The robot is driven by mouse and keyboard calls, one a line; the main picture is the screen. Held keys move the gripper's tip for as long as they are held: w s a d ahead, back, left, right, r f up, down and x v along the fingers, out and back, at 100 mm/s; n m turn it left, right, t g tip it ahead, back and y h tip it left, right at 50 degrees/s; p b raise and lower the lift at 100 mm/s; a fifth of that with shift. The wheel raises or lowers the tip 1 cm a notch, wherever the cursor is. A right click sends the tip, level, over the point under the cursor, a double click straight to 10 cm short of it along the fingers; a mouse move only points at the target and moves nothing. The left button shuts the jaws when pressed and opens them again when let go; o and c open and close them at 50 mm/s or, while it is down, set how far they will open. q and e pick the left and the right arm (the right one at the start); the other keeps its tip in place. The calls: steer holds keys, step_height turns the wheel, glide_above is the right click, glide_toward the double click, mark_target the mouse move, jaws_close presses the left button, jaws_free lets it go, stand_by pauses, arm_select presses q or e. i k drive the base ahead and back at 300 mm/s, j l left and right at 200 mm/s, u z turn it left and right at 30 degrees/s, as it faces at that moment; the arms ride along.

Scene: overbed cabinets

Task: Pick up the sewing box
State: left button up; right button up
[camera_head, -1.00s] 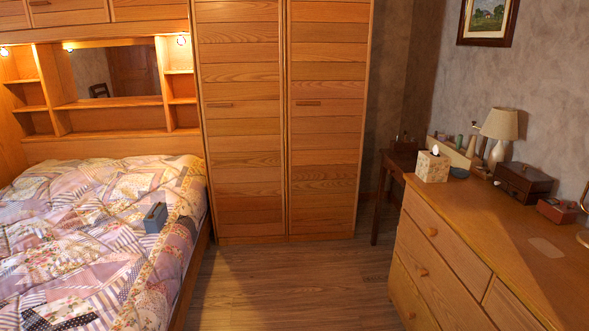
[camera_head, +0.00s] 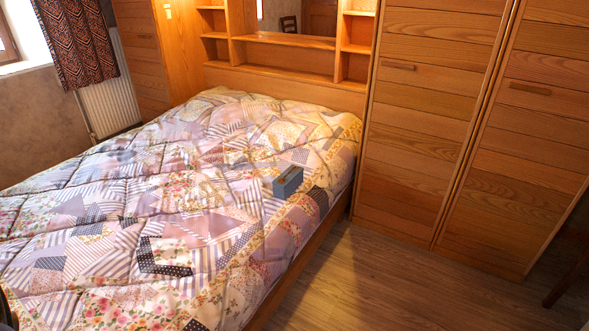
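A small blue-grey box (camera_head: 288,181) sits on the patchwork quilt near the right edge of the bed. It has a darker side panel, and I cannot tell from its look whether it is the sewing box. Nothing touches it except the quilt. Neither of my grippers can be made out. A dark shape shows at the lower left corner, too cut off to identify.
The bed (camera_head: 150,220) fills the left and middle. A tall wooden wardrobe (camera_head: 440,130) stands behind at the right. Clear wooden floor (camera_head: 370,290) lies between the bed and the right side. A shelved headboard (camera_head: 290,50) is at the back.

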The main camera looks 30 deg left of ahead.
mark_target(282, 190)
steer(key=i+l+u, duration=0.1)
steer(key=i+u, duration=0.3)
steer(key=i, duration=0.15)
steer(key=i+l+u, duration=0.3)
steer(key=i+u, duration=0.15)
steer(key=i+l+u, duration=0.15)
steer(key=u, duration=0.2)
steer(key=i+l+u, duration=0.2)
steer(key=u, duration=0.15)
steer(key=i+l+u, duration=0.5)
steer(key=u, duration=0.15)
steer(key=i+l+u, duration=0.15)
steer(key=l+u, duration=0.15)
steer(key=i+l+u, duration=0.1)
steer(key=l+u, duration=0.5)
steer(key=l, duration=0.15)
steer(key=i, duration=0.05)
